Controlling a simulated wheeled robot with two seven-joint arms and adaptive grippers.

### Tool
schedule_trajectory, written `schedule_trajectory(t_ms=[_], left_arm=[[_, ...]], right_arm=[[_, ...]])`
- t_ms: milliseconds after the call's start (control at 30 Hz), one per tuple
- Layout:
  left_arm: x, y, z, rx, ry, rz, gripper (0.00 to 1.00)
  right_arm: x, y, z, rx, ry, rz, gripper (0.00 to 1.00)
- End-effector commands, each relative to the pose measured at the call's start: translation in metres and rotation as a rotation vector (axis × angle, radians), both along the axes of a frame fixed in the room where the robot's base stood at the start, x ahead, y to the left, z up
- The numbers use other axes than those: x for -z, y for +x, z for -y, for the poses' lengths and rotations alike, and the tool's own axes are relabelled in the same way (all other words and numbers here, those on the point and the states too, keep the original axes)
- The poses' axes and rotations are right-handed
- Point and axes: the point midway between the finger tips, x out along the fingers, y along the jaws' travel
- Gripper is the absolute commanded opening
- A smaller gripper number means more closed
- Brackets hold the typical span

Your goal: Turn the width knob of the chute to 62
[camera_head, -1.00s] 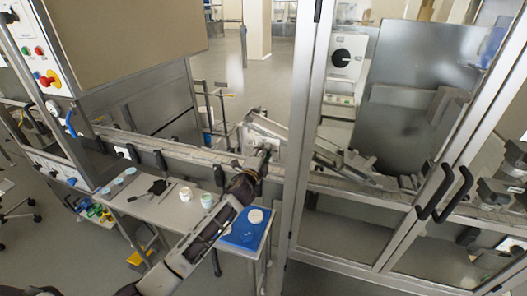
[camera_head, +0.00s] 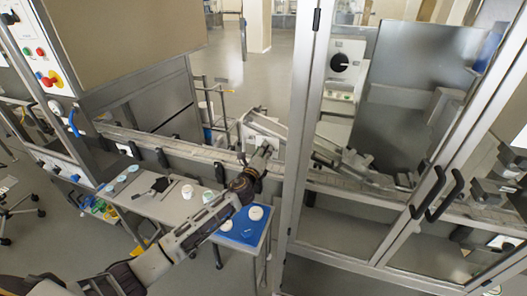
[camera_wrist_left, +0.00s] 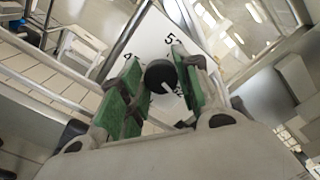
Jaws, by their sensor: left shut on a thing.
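The width knob (camera_wrist_left: 160,76) is round and black with a white pointer line, in the left wrist view. It sits in front of a white dial plate (camera_wrist_left: 152,33) with black numbers, only partly readable. My left gripper (camera_wrist_left: 158,88) has its green-padded fingers on both sides of the knob, shut on it. In the head view my left gripper (camera_head: 262,152) reaches the front of the metal chute (camera_head: 282,133), and it hides the knob there. My right gripper is not in view.
A side table (camera_head: 170,208) with a blue mat (camera_head: 238,232) and small white tubs stands below my left arm. The conveyor rail (camera_head: 180,148) runs behind it. A metal-framed door (camera_head: 303,130) with black handles stands right of the chute.

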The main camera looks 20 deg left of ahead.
Motion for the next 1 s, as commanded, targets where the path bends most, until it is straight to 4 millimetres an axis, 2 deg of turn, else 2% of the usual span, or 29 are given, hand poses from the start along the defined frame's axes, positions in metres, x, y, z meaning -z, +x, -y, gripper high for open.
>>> schedule_trajectory(t_ms=[367,400,567,1000], left_arm=[[0.0012,-0.0002,0.0006,0.002,0.007,-0.001,0.09],[0.0012,-0.0002,0.0007,0.002,0.007,-0.001,0.34],[0.0009,-0.0001,0.0006,0.001,0.006,0.0,0.55],[0.0003,-0.0018,0.0001,0.0,0.006,0.0,0.55]], right_arm=[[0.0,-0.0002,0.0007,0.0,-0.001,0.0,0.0],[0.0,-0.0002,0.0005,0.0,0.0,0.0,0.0],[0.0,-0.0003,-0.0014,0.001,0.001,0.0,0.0],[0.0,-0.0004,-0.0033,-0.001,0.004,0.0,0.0]])
